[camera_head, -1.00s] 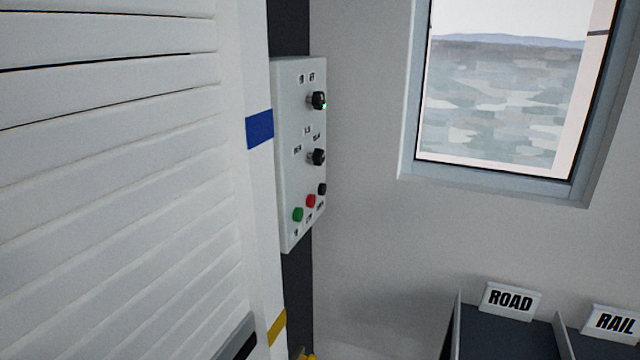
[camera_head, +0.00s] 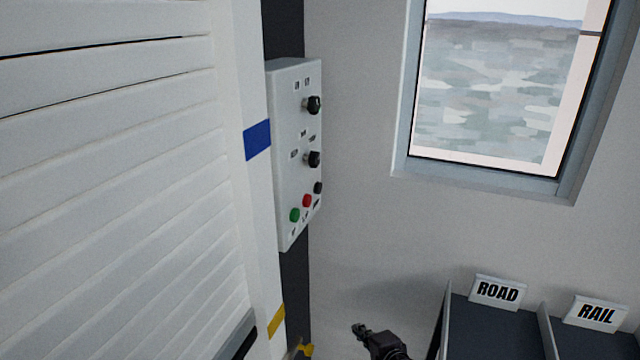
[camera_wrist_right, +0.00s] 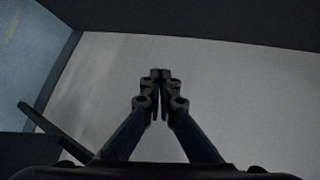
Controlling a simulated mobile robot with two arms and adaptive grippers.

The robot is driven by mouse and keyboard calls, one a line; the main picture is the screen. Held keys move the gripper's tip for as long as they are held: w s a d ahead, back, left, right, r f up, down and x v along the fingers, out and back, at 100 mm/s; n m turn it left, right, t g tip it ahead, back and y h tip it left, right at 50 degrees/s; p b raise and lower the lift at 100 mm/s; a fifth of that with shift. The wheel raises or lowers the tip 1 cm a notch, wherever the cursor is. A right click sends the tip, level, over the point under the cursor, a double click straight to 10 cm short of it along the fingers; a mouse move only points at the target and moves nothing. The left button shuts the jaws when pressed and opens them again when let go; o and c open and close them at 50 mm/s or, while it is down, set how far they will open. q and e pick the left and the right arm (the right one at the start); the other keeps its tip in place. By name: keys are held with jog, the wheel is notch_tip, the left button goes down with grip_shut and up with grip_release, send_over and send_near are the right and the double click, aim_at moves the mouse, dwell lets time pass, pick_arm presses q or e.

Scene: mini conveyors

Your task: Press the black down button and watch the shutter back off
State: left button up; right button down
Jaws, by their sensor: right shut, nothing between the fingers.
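The white control panel (camera_head: 297,150) hangs at the shutter's right edge in the head view. It carries two black knobs and a row of buttons. The black button (camera_head: 318,187) is the rightmost of the row, beside the red button (camera_head: 307,200) and the green button (camera_head: 295,214). The slatted white shutter (camera_head: 110,200) fills the left side, with its lower edge at the bottom. My right gripper (camera_head: 358,329) is low in the head view, below and right of the panel and apart from it. It is shut and empty, as the right wrist view (camera_wrist_right: 160,73) also shows. My left gripper is not in view.
Dark bins with a ROAD sign (camera_head: 497,291) and a RAIL sign (camera_head: 597,313) stand at the lower right. A framed window (camera_head: 490,90) is in the wall above. The wall right of the panel is bare.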

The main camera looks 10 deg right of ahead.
aim_at(318, 188)
jog(key=w+d+r+m+t+p, duration=0.1)
jog(key=w+r+m+t, duration=0.1)
jog(key=r, duration=1)
jog(key=w+r+m+t+p, duration=0.1)
jog(key=w+r+m+t, duration=0.1)
jog(key=r, duration=1)
jog(key=w+d+r+m+t+y+p, duration=0.1)
jog(key=w+r+m+t, duration=0.1)
jog(key=r, duration=1)
jog(key=w+m, duration=0.1)
jog(key=w, duration=0.1)
jog(key=shift+w+d+r+m+p, duration=0.3)
jog(key=shift+d+r+p, duration=0.05)
jog(key=shift+r+p, duration=0.05)
jog(key=w+a, duration=0.5)
jog(key=a, duration=0.2)
jog(key=shift+a, duration=0.2)
jog(key=shift+w+a, duration=0.2)
jog(key=shift+a, duration=0.15)
